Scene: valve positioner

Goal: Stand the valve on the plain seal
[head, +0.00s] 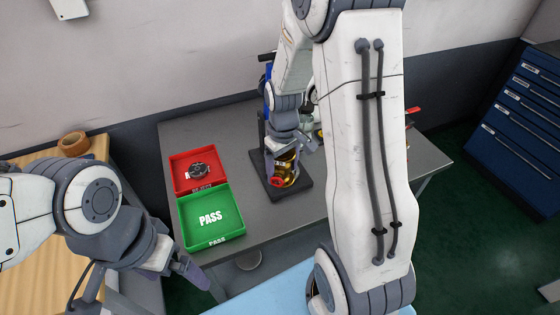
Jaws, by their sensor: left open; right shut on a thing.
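The valve (283,172) is brass-coloured with a red handwheel at its lower front. It is at the dark base plate (303,187) of a stand on the grey table. My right gripper (291,150) is shut on the valve from above and hides its upper part. I cannot tell whether the valve touches the plate or is held just above it. My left gripper (190,272) is empty and open, low at the left, in front of the table and away from the valve. I cannot make out a plain seal; it may be hidden.
A red tray (178,186) holds a dark round part (200,170). A green PASS tray (211,240) is in front of it. A brown ring (73,143) lies on the wooden bench (120,158) at left. My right arm hides much of the table's right side. Blue drawers (520,125) stand far right.

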